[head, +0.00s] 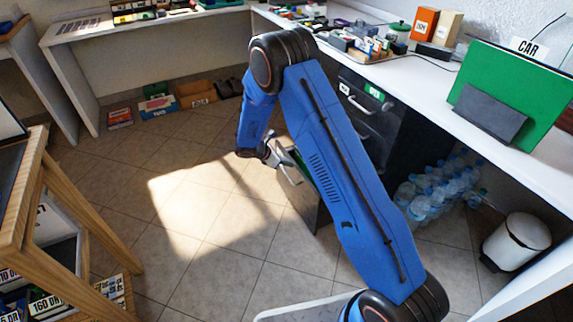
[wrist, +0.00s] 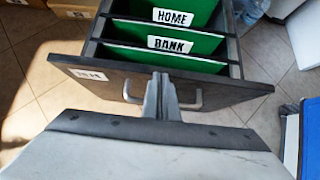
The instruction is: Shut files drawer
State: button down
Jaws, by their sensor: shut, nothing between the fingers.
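The files drawer (wrist: 232,92) is pulled out and open in the wrist view. Inside stand green files with white labels HOME (wrist: 172,17) and BANK (wrist: 168,44). Its dark front has a metal bar handle (wrist: 197,101) and a white label at the left. My gripper (wrist: 161,80) is shut and empty, at the drawer front by the middle of the handle; I cannot tell whether it touches. In the head view the drawer (head: 304,205) juts out low from the black cabinet (head: 370,122), partly hidden by my blue arm. My gripper (head: 272,157) is at its front.
Water bottles (head: 430,190) stand on the floor right of the cabinet, near a white bin (head: 518,242). A white counter (head: 420,75) runs above. A wooden rack (head: 30,190) is at the left. Boxes (head: 197,94) line the back wall. The tiled floor before the drawer is clear.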

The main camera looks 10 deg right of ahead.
jog(key=w+d, duration=0.4)
jog(key=d, duration=1)
jog(key=w+d, duration=0.4)
jog(key=d, duration=1.1)
jog(key=shift+w+d, duration=0.15)
jog(key=shift+d, duration=0.1)
